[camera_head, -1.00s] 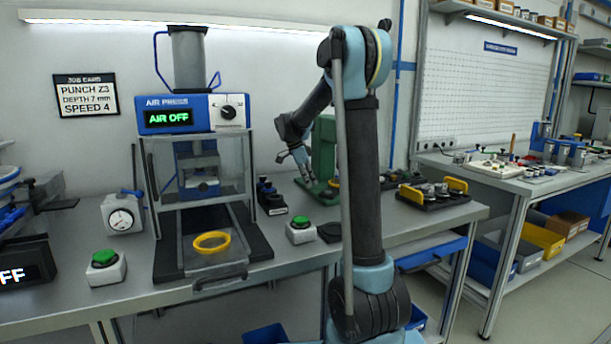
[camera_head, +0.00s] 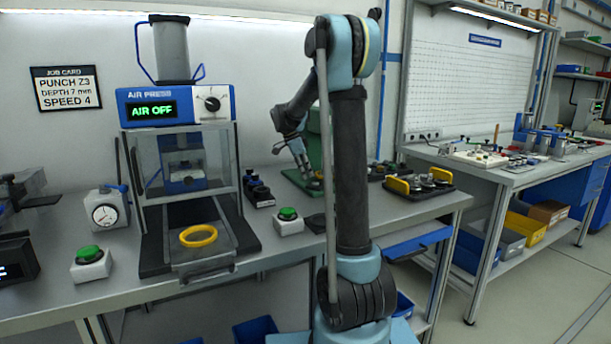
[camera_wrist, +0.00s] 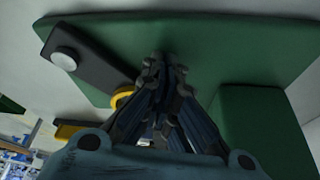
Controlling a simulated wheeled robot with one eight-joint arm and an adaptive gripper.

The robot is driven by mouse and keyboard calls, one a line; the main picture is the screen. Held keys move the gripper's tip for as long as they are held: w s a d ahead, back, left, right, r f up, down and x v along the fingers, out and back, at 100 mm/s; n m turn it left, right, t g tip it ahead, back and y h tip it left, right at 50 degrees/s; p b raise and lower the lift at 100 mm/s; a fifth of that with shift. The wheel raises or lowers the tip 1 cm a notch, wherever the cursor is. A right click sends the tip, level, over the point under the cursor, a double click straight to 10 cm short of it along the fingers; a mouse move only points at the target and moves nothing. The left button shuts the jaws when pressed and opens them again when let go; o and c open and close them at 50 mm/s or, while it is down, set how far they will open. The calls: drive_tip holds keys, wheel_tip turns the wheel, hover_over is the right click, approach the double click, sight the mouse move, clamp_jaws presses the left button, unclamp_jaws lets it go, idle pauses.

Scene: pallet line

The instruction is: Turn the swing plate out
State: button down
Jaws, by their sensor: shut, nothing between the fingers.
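A green fixture shows in the wrist view: a flat green base (camera_wrist: 215,50) and a green block (camera_wrist: 250,110) on its right. A dark flat bar with a round grey knob (camera_wrist: 65,60), which looks like the swing plate (camera_wrist: 95,60), lies across the base at left. A yellow piece (camera_wrist: 121,97) shows at the bar's inner end, partly hidden by my fingers. My gripper (camera_wrist: 165,62) is shut and empty, its tips over the green base, right of the bar; contact cannot be told. In the head view my gripper (camera_head: 306,176) is low at the green fixture (camera_head: 314,140), partly behind my arm.
The air press (camera_head: 172,105) with a yellow ring (camera_head: 198,236) on its front stands left. A green-button box (camera_head: 288,221) sits between press and fixture. A black tray with yellow handles (camera_head: 418,186) stands right of my arm.

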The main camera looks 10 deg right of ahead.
sight(320, 174)
drive_tip(key=shift+d, duration=0.55)
idle(0.4)
drive_tip(key=shift+d, duration=0.75)
drive_tip(key=shift+s+d, duration=0.25)
drive_tip(key=shift+d, duration=1)
drive_tip(key=shift+w+a, duration=0.2)
drive_tip(key=shift+a, duration=0.1)
drive_tip(key=a, duration=0.1)
drive_tip(key=w+a, duration=0.1)
drive_tip(key=a, duration=0.1)
drive_tip(key=shift+w+a+r, duration=0.25)
drive_tip(key=shift+w+r, duration=0.1)
drive_tip(key=shift+r, duration=0.05)
drive_tip(key=w+v, duration=0.1)
drive_tip(key=v, duration=0.8)
drive_tip(key=shift+d, duration=0.25)
drive_tip(key=shift+w, duration=0.15)
